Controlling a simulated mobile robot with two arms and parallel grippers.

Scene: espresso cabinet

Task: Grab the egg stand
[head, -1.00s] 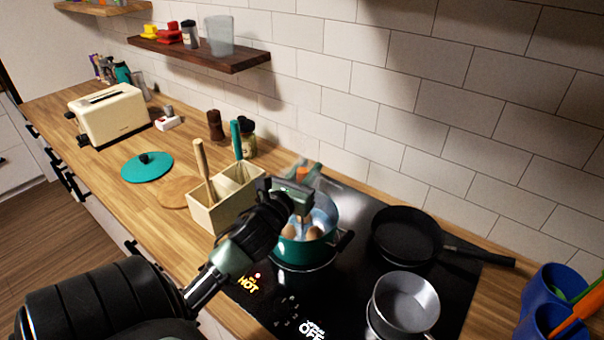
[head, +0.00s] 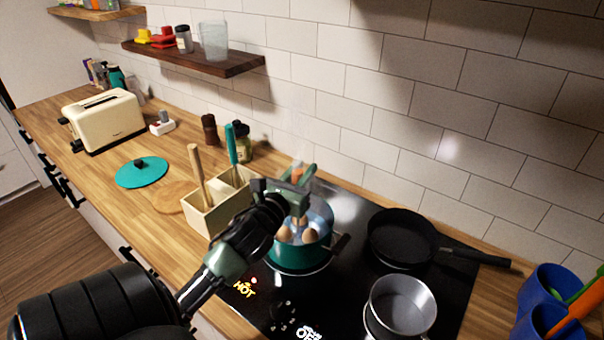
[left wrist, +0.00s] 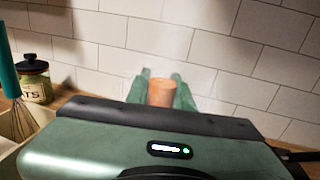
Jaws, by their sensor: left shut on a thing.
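The egg stand shows as an orange-brown wooden handle (head: 297,173) and a stem, with brown eggs (head: 309,236) around its base. It stands upright in the teal pot (head: 300,257) on the stove. My left gripper (head: 298,175) is above the pot and shut on the handle. The left wrist view shows the handle top (left wrist: 161,93) between the green fingers. The stand's base is hidden by the eggs, pot and gripper. My right gripper is not in view.
A wooden utensil box (head: 203,217) stands close left of the pot. A black frying pan (head: 402,238) and a metal saucepan (head: 400,308) are to the right. A wall shelf (head: 195,60) is at the upper left. The tiled wall (head: 400,130) is behind.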

